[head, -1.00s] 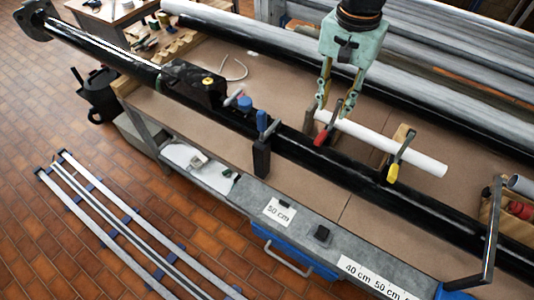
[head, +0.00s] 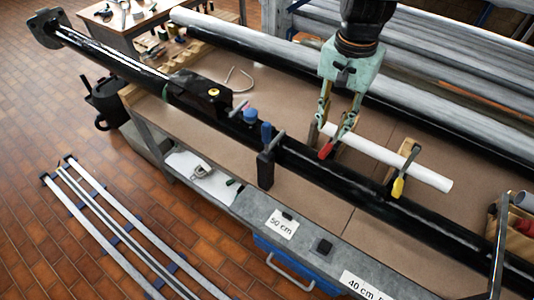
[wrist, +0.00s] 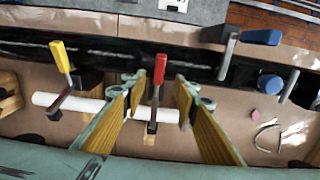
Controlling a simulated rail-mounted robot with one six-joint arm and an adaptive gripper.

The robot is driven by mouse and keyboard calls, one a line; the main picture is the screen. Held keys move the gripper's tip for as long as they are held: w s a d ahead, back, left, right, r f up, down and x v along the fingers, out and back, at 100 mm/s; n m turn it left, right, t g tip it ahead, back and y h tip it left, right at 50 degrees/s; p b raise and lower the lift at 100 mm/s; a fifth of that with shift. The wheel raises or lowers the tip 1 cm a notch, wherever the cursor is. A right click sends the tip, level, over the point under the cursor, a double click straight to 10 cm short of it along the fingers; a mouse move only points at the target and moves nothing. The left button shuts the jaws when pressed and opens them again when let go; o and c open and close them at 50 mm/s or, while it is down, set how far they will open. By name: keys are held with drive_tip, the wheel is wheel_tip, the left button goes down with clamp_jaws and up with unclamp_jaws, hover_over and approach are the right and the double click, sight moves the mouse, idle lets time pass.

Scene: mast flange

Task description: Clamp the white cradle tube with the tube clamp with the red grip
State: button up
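The white cradle tube (head: 390,158) lies across two wooden supports on the bench, behind the long black pipe. The tube clamp with the red grip (head: 327,151) stands at the tube's left part, its red grip towards the front. In the wrist view the red grip (wrist: 160,69) points up between my fingers. My gripper (head: 336,121) is open, its fingers apart on either side of this clamp, with visible gaps in the wrist view (wrist: 158,92). In the head view a finger hides part of the clamp. I cannot tell whether its jaws touch the tube.
A yellow-grip clamp (head: 398,187) is at the tube's right part. A blue-grip clamp (head: 266,133) stands on the black pipe (head: 310,165) to the left. Large grey pipes (head: 440,95) lie behind. Bare brown bench surface (head: 320,205) lies in front of the black pipe.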

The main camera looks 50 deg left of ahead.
sight(326, 149)
drive_tip(key=shift+f, duration=5.85)
clamp_jaws()
